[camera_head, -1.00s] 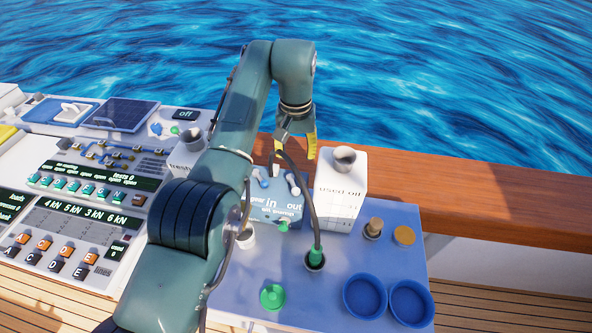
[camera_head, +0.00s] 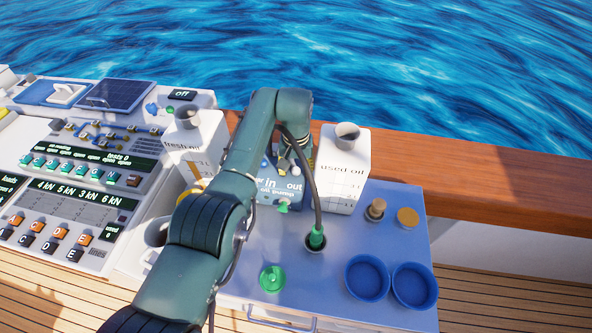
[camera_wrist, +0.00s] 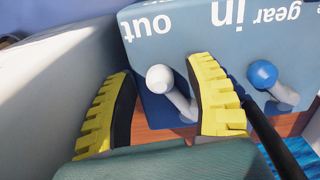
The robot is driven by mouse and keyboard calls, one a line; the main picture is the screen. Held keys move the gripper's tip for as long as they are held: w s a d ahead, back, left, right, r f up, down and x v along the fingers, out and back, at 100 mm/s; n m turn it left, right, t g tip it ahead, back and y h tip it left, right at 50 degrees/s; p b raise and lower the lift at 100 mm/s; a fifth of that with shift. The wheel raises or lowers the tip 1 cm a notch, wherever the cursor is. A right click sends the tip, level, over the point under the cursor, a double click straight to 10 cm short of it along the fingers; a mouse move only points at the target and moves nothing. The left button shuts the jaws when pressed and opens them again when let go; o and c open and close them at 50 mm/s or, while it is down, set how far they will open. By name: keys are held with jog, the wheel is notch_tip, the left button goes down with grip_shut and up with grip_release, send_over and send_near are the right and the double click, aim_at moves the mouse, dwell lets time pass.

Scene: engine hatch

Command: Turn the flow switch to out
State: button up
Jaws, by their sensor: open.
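The blue gear pump box (camera_head: 281,190) carries the words "in" and "out" in the head view. In the wrist view its face (camera_wrist: 185,45) shows upside down, with "out" left of "in". A lever with a white ball end (camera_wrist: 160,78), perhaps the flow switch, stands below and between these words. A second lever, with a blue ball (camera_wrist: 262,73), stands to the right near "gear". My gripper (camera_wrist: 161,67) is open, its yellow fingers on either side of the white-ball lever. Contact cannot be told. In the head view my arm largely hides the gripper and levers.
The used oil container (camera_head: 342,175) stands close to the right of the pump, the fresh oil container (camera_head: 188,140) to the left. A dark hose (camera_head: 316,205) rises in front. Two blue bowls (camera_head: 367,277) and a green cap (camera_head: 272,278) lie on the table (camera_head: 330,290).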

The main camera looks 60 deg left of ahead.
aim_at(298, 168)
grip_shut()
jog(key=shift+w+n+b, duration=0.25)
jog(key=shift+n+b, duration=0.2)
jog(key=shift+n, duration=0.15)
grip_release()
jog(key=shift+r, duration=0.15)
notch_tip(298, 168, up, 12)
dwell(0.3)
